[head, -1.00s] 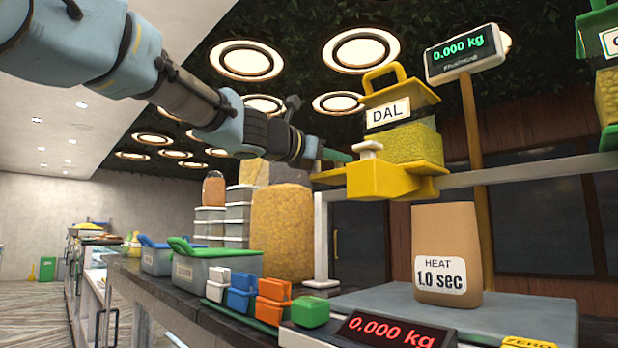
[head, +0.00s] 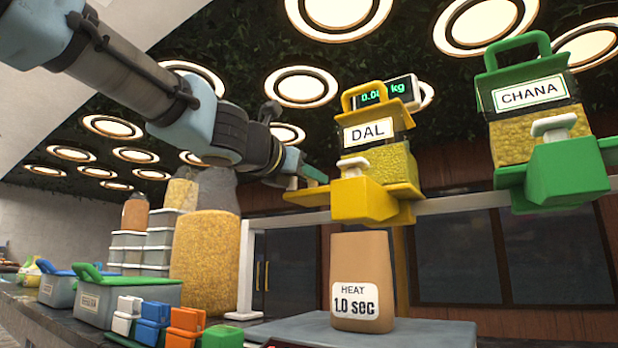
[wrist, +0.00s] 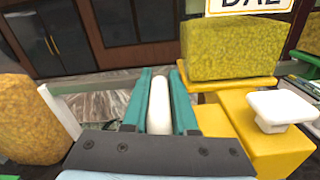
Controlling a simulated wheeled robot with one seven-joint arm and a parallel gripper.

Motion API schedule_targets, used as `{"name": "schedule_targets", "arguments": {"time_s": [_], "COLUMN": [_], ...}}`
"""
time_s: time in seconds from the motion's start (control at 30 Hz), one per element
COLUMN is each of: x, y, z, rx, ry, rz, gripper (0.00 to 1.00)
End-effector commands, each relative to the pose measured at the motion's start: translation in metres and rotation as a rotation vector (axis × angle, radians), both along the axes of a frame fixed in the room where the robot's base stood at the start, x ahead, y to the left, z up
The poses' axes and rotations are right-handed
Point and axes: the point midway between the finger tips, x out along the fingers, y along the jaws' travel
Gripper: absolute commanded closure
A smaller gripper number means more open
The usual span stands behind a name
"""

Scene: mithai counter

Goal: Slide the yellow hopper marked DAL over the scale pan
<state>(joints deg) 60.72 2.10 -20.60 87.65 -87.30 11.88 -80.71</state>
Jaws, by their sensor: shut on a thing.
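The yellow hopper marked DAL (head: 371,205) hangs on the pale rail, above a brown paper bag (head: 362,265) labelled HEAT 1.0 sec. The bag stands upright on the grey scale pan (head: 440,336). My gripper (head: 316,176) is at the hopper's left side, above its yellow side plate. In the wrist view my teal fingers (wrist: 159,100) are closed around a white rounded grip (wrist: 158,108) left of the hopper's yellow body (wrist: 265,140). Where the grip joins the hopper is hidden.
A green hopper marked CHANA (head: 565,175) hangs farther right on the rail (head: 460,203). A tall sack of yellow grain (head: 205,260), grey tubs and small coloured boxes (head: 153,325) stand at left. A lit weight display (head: 410,88) is behind the DAL hopper.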

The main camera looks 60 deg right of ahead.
Motion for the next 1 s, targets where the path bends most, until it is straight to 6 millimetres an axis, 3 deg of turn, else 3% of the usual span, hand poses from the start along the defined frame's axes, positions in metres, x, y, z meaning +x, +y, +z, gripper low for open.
{"name": "schedule_targets", "arguments": {"time_s": [0.03, 0.27, 0.57, 0.77, 1.0], "x": [0.003, 0.002, 0.002, 0.003, 0.006], "y": [0.0, 0.0, 0.003, 0.03, 0.077], "z": [0.0, 0.0, 0.0, 0.0, -0.001], "rx": [0.0, 0.0, -0.001, -0.003, -0.003], "ry": [-0.001, 0.0, 0.0, -0.003, -0.004], "rz": [0.005, 0.004, 0.003, 0.005, 0.005], "gripper": [0.72, 0.47, 0.47, 0.47, 0.47]}}
